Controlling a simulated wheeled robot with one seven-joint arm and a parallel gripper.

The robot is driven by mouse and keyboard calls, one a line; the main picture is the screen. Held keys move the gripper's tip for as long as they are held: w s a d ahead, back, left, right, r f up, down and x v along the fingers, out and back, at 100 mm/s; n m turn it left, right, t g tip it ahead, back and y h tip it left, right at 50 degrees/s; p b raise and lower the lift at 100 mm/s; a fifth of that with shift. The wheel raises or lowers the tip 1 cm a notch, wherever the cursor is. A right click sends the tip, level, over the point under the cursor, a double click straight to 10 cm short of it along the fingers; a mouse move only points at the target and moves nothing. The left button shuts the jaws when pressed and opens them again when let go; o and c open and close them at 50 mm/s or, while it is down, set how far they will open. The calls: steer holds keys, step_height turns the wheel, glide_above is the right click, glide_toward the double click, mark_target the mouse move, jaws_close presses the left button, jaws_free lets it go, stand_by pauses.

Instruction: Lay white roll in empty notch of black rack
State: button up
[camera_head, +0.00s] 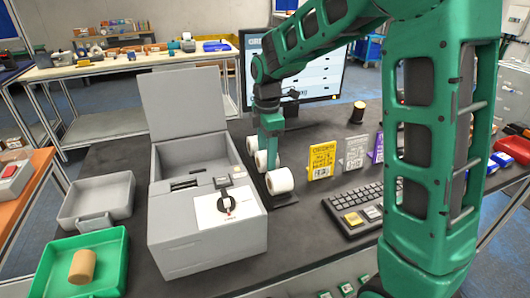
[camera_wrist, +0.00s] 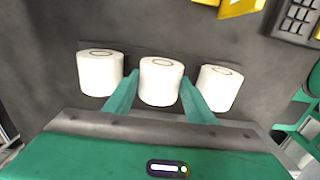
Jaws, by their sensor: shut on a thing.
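In the head view the front roll (camera_head: 279,181) is clear, while the middle roll (camera_head: 262,160) is partly covered by my fingers. The dark rack barely stands out from the table, and whether the held roll touches its notch cannot be told.
The grey machine (camera_head: 205,235) has its lid open, close left of the rolls. Yellow (camera_head: 321,161) and grey (camera_head: 355,152) cards stand at the right, behind a keyboard (camera_head: 358,212). A monitor (camera_head: 310,72) is behind. A green tray (camera_head: 112,268) holds a tan roll (camera_head: 82,266).

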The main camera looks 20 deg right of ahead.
steer(key=o, duration=1.2)
step_height(320, 180, up, 11)
steer(key=shift+w+f, duration=0.1)
steer(key=shift+f, duration=0.05)
